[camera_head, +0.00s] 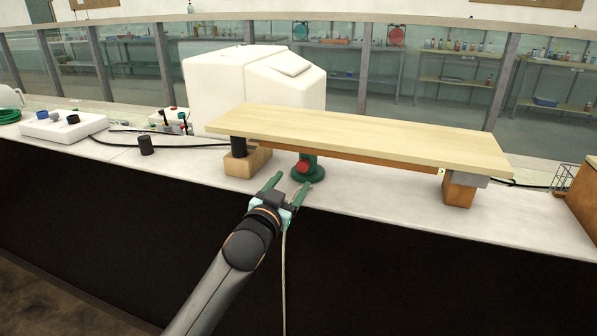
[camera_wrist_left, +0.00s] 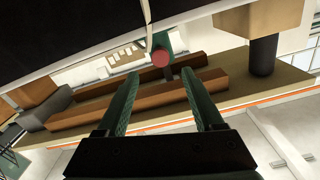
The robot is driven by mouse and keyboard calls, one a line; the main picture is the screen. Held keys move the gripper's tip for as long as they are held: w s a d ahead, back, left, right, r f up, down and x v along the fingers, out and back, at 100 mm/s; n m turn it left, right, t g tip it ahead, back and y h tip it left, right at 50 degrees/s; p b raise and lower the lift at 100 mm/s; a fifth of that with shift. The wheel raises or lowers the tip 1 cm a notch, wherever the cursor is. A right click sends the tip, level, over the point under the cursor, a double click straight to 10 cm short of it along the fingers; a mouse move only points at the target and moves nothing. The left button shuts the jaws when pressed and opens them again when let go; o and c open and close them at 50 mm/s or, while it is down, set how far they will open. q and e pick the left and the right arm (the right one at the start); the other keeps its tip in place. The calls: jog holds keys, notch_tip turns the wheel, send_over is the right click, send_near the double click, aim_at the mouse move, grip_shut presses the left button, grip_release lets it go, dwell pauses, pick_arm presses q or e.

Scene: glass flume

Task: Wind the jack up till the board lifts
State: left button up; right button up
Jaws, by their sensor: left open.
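The pale wooden board (camera_head: 360,135) lies across two wooden blocks, the left block (camera_head: 247,162) and the right block (camera_head: 459,192). The green jack (camera_head: 309,172) stands on the bench under the board, with a red knob (camera_head: 301,166) facing the front edge. My left gripper (camera_head: 288,186) is open and empty in front of the jack, its green fingers pointing at it. In the left wrist view the red knob (camera_wrist_left: 160,58) shows beyond and between the open fingertips (camera_wrist_left: 160,79). The jack's top is hidden under the board. My right gripper is not in view.
A white rounded housing (camera_head: 235,92) stands behind the board. A white control box (camera_head: 62,127), a black cylinder (camera_head: 146,145) and a black cable lie to the left. A wire basket (camera_head: 563,177) is at the right.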

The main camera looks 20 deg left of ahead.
aim_at(302, 167)
pick_arm(q)
jog(key=shift+w+d, duration=0.1)
jog(key=shift+w, duration=3.5)
grip_shut()
